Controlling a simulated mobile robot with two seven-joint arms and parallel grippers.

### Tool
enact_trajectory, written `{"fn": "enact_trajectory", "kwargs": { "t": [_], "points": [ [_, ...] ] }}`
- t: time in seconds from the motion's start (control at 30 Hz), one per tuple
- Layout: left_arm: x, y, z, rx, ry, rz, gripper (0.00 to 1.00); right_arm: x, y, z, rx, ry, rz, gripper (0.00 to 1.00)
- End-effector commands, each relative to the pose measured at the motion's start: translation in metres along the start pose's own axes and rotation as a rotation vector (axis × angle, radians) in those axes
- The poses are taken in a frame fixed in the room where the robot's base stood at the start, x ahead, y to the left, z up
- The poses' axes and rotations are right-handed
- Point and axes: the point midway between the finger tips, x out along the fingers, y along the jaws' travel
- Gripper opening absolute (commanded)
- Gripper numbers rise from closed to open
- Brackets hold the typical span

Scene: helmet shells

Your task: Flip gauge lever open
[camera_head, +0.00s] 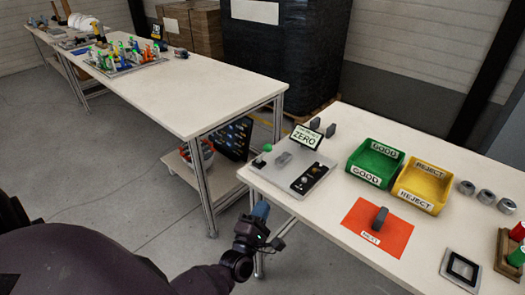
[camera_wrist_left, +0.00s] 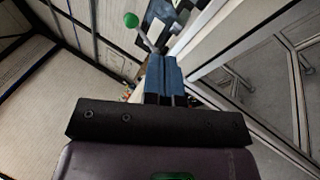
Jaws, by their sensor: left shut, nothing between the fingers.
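The gauge (camera_head: 292,170) is a light grey plate near the left corner of the right-hand table, with a small display reading ZERO (camera_head: 307,137). Its lever has a green ball knob (camera_head: 267,148) at the plate's left end. In the left wrist view the green knob (camera_wrist_left: 131,20) shows beyond the fingers, slightly to their left, with its metal rod slanting down to the right. My left gripper (camera_head: 261,209) is shut and empty, in front of the table's left edge and apart from the lever. Its blue fingers (camera_wrist_left: 165,78) are together in the left wrist view. My right gripper is not in view.
A green GOOD bin (camera_head: 375,160) and a yellow REJECT bin (camera_head: 422,186) stand right of the gauge. A grey part (camera_head: 380,218) stands on an orange mat (camera_head: 362,238). Several grey cylinders (camera_head: 486,196) are farther right. Another long table (camera_head: 190,92) stands behind left.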

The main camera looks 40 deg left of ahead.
Motion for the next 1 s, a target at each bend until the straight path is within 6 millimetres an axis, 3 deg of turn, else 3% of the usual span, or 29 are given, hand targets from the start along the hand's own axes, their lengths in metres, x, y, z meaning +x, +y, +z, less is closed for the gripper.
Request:
{"fn": "enact_trajectory", "kwargs": {
  "t": [0.2,0.4,0.87,1.0],
  "points": [
    [-0.005,0.014,-0.015,-0.307,0.057,0.123,0.00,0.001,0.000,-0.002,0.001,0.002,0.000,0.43],
    [-0.006,0.021,-0.017,-0.445,0.053,0.172,0.00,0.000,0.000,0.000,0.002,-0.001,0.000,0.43],
    [-0.005,0.021,-0.017,-0.473,0.050,0.172,0.00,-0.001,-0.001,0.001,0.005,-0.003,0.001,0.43],
    [0.004,0.023,-0.017,-0.473,0.048,0.174,0.00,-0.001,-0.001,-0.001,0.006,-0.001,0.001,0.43]
  ]
}}
